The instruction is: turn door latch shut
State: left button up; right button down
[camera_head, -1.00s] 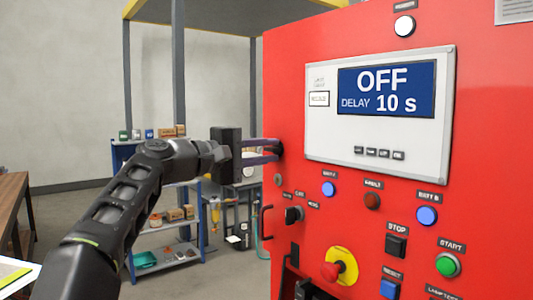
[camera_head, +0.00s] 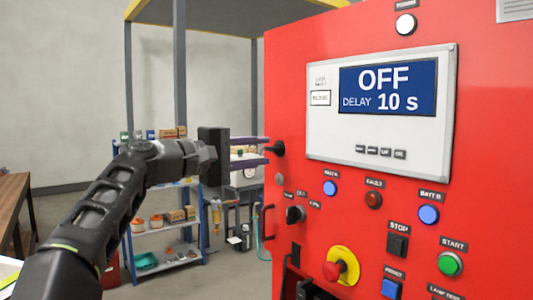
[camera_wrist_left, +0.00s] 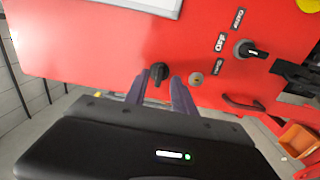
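The door latch (camera_head: 277,148) is a small black turn handle on the left part of the red panel door (camera_head: 290,100). In the head view its grip points left, toward my gripper. My left gripper (camera_head: 267,151) is open, with its two purple fingers spread and empty. The fingertips are just short of the latch, one above and one below its level. In the left wrist view the latch (camera_wrist_left: 158,72) shows in the gap between the fingertips (camera_wrist_left: 158,86), with no visible contact.
A round keyhole-like disc (camera_wrist_left: 196,79) and a black selector switch (camera_head: 295,214) sit near the latch. A black door handle (camera_head: 267,222) is below. The panel carries a display (camera_head: 386,88), buttons and a red emergency stop (camera_head: 333,270). Shelves (camera_head: 160,230) stand behind my arm.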

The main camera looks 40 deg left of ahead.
pick_arm(q)
jog(key=v, duration=0.4)
jog(key=shift+s+a, duration=0.1)
jog(key=shift+s, duration=0.3)
